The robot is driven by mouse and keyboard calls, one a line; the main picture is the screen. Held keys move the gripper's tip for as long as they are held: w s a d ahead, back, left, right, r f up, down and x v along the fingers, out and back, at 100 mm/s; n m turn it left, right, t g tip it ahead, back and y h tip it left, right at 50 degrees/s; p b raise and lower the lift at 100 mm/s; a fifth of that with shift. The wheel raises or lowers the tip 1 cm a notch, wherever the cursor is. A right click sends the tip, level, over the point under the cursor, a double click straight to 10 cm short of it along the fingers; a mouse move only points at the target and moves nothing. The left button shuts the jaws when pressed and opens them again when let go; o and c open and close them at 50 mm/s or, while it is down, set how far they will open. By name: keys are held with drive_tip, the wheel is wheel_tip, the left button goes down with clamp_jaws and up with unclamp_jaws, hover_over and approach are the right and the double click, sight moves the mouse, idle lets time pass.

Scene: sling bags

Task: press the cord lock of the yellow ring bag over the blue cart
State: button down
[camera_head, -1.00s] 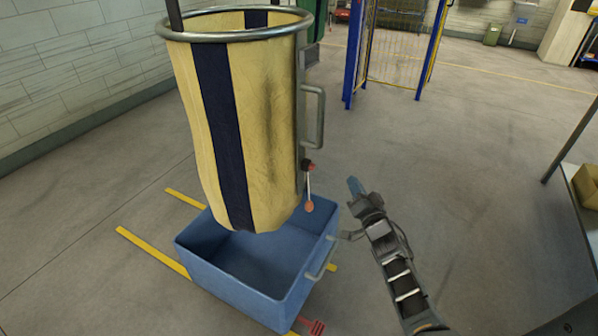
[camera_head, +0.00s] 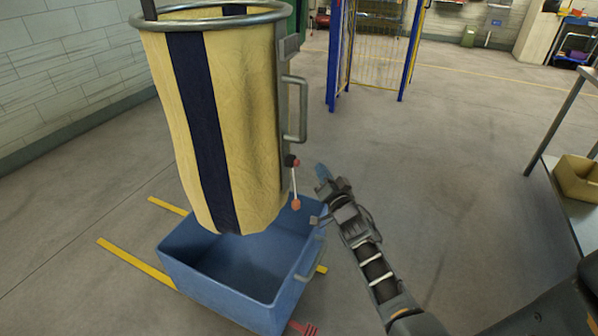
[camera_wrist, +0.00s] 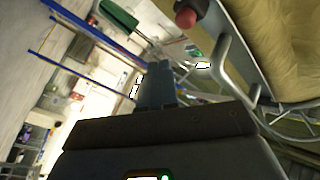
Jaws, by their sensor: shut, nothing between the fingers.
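The yellow ring bag (camera_head: 255,120) with a dark blue stripe hangs from a metal ring above the blue cart (camera_head: 215,294). A small dark and red fitting (camera_head: 291,161), which looks like the cord lock, sits at the bag's right side. A pale cord runs down from it to an orange-red knob (camera_head: 296,204). My gripper (camera_head: 320,173) is shut and empty, a little right of the cord and apart from it in the head view. In the wrist view my shut fingers (camera_wrist: 157,85) point away, with a red-tipped part (camera_wrist: 187,17) above them to the right.
A metal handle (camera_head: 303,110) sticks out from the bag frame above the fitting. The cart's side handle (camera_head: 309,262) lies below my gripper. A table (camera_head: 560,185) with a yellow bin (camera_head: 578,178) stands at the right. Open floor lies behind my arm.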

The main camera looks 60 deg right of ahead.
sight(297, 163)
drive_tip(key=shift+w+a+b, duration=0.15)
drive_tip(key=shift+w+b, duration=0.95)
drive_tip(key=shift+w, duration=0.6)
drive_tip(key=shift+w, duration=0.1)
idle(0.7)
drive_tip(key=shift+w+b, duration=0.35)
drive_tip(key=shift+w+b, duration=0.55)
drive_tip(key=shift+b, duration=0.1)
idle(1.0)
drive_tip(key=shift+s+r+p, duration=0.15)
drive_tip(key=shift+p, duration=0.2)
drive_tip(key=shift+s+p, duration=0.85)
drive_tip(key=shift+p, duration=0.25)
